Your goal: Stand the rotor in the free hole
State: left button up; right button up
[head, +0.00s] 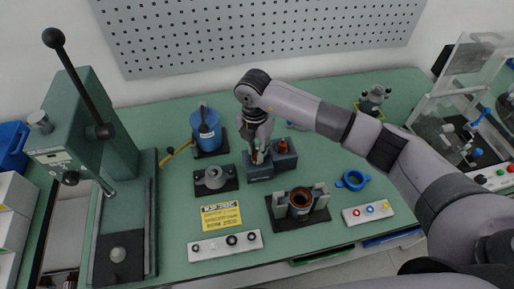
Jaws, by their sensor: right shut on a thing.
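My right gripper (258,157) reaches down over the left part of a dark grey block (262,174) near the middle of the green bench. It is shut on a slim part, apparently the rotor, of which only a small brownish piece shows between the fingers. The rest of it is hidden by the gripper, and I cannot tell whether its lower end is in a hole or just above it. A copper-coloured rotor (283,147) stands in the right part of the block. My left gripper is not in view.
A black fixture with a copper-wound stator (300,202) stands in front of the block. A blue ring (353,180) lies right of it. A black base with a grey hub (214,178) and a blue pot (206,128) stand to the left. A green press (90,140) fills the far left.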

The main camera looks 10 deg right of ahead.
jog(key=o, duration=1)
notch_tip(320, 180, up, 12)
jog(key=shift+a+r, duration=0.1)
jog(key=shift+a, duration=0.05)
dwell(0.7)
